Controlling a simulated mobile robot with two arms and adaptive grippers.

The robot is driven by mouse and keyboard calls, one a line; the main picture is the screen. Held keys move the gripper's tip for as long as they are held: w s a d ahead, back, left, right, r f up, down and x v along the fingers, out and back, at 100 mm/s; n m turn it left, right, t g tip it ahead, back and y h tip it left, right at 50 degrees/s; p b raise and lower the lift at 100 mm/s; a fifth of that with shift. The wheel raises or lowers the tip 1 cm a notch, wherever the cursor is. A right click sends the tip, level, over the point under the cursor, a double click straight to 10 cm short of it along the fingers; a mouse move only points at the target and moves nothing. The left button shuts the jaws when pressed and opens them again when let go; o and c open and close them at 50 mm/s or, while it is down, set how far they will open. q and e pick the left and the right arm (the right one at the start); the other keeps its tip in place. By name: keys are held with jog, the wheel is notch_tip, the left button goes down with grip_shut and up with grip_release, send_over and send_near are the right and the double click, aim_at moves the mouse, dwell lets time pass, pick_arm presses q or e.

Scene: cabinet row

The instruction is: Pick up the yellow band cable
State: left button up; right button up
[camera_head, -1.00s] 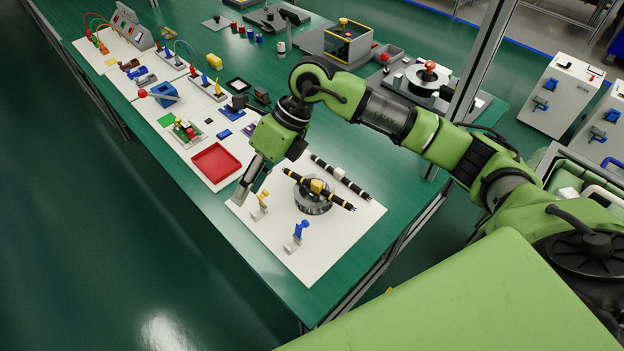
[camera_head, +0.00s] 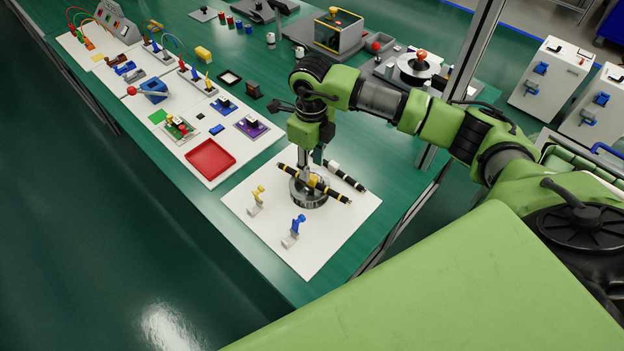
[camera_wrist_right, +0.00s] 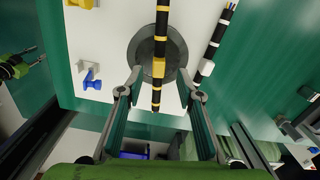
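The yellow band cable (camera_head: 338,196), black with yellow bands and a yellow block at its middle, lies across a round grey metal holder (camera_head: 305,197) on a white board. My right gripper (camera_head: 308,178) points down over it and hides part of it in the head view. In the right wrist view the right gripper (camera_wrist_right: 158,95) is open, its fingers on either side of the yellow band cable (camera_wrist_right: 160,40), near the yellow block. I see no contact. A black cable with a white block (camera_head: 350,180) lies behind; it also shows in the right wrist view (camera_wrist_right: 214,45).
A yellow clip (camera_head: 256,197) and a blue clip (camera_head: 297,226) stand on the white board (camera_head: 325,250). A red tray (camera_head: 210,160) and several small parts lie further left. The board's front part is mostly bare.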

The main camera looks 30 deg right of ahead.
aim_at(312, 177)
jog(key=f, duration=0.1)
jog(key=f+p, duration=0.1)
jog(key=f, duration=0.1)
jog(key=f+p, duration=0.1)
jog(key=shift+s+f, duration=0.25)
jog(key=shift+f, duration=0.3)
grip_shut()
jog(key=shift+r, duration=0.1)
jog(key=shift+w+r+b, duration=0.1)
jog(key=shift+r+b, duration=0.45)
jog(key=s+d+r+b, duration=0.2)
jog(key=s+r, duration=0.4)
jog(key=s+d+r+b, duration=0.3)
jog(key=s+r, duration=0.2)
jog(key=s, duration=0.2)
jog(key=shift+d+r, duration=0.3)
jog(key=shift+r, duration=0.1)
